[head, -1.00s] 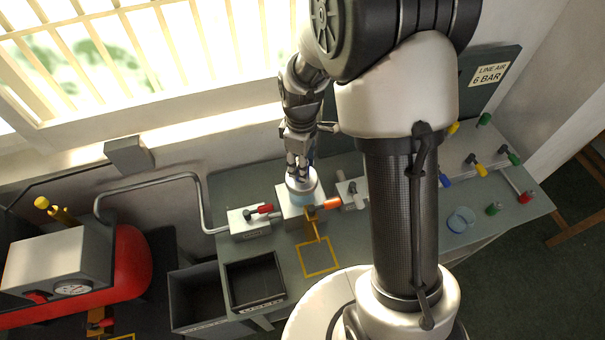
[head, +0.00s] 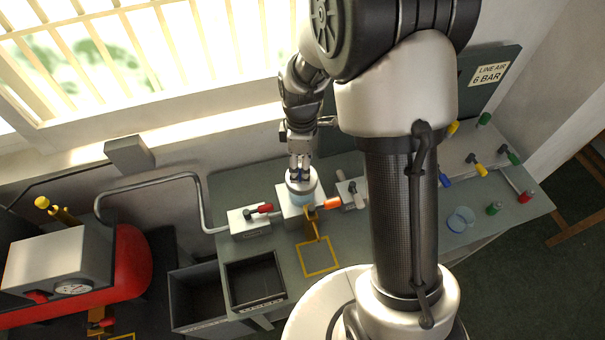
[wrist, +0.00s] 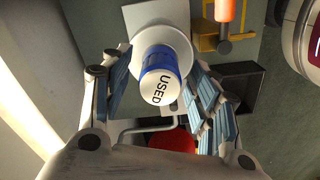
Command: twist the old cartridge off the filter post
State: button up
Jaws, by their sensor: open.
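The old cartridge (wrist: 159,79) is blue with a white end marked USED. In the wrist view it stands on the white round filter post base (wrist: 178,42), between the two fingers of my gripper (wrist: 158,84). The fingers are open, with a visible gap on each side of the cartridge. In the head view my gripper (head: 300,172) is directly over the post (head: 301,188), pointing down, and its fingers hide most of the cartridge.
A yellow square outline (head: 319,271) marks clear bench in front. A black open bin (head: 254,301) is at front left.

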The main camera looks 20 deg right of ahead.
notch_tip(320, 180, up, 11)
jog(key=s+r+m+t+b, duration=0.25)
jog(key=s+r+m, duration=0.4)
jog(key=s, duration=0.35)
jog(key=s+f+m+t+b, duration=0.1)
jog(key=s+m+t+b, duration=0.1)
jog(key=s+m, duration=0.5)
jog(key=s+b, duration=0.1)
jog(key=s, duration=0.3)
jog(key=shift+s+f+b, duration=0.25)
jog(key=shift+f+b, duration=0.05)
jog(key=shift+b, duration=0.05)
jog(key=shift+w+r, duration=0.1)
jog(key=shift+c, duration=0.6)
